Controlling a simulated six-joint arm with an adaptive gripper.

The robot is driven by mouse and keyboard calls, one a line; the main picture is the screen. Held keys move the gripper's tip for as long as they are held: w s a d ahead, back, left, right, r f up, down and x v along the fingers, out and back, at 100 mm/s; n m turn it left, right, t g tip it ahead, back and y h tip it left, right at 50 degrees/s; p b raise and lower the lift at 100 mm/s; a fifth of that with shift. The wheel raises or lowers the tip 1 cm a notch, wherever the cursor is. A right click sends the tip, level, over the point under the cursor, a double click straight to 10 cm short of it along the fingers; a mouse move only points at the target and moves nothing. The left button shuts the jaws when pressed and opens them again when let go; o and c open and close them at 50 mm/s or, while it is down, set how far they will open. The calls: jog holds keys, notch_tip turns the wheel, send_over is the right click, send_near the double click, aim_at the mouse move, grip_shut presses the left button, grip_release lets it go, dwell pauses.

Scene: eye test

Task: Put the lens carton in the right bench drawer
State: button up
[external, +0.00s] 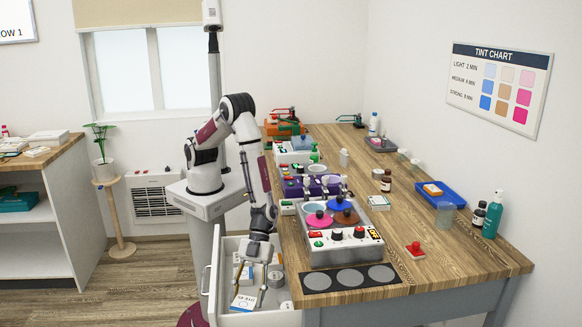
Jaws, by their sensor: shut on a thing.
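An open white drawer (214,270) sticks out from the left side of the wooden bench, at its near end. It is the only open drawer in view. My gripper (252,287) points down inside the drawer, shut on a small white carton with blue marks (244,301), which looks like the lens carton. The carton is low in the drawer; whether it touches the floor I cannot tell. My gripper and wrist hide part of the drawer's inside.
The bench top (450,248) above holds a tinting machine (342,247) with coloured pots, a blue tray (440,193), bottles (492,215) and a red stamp (415,250). Floor left of the drawer is free.

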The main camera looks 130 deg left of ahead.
aim_at(248, 305)
jog(key=shift+f, duration=1.75)
jog(key=shift+f, duration=0.15)
jog(key=o, duration=1.2)
jog(key=shift+v, duration=0.9)
jog(key=v, duration=0.3)
jog(key=shift+a+r, duration=0.15)
jog(key=shift+r, duration=3.6)
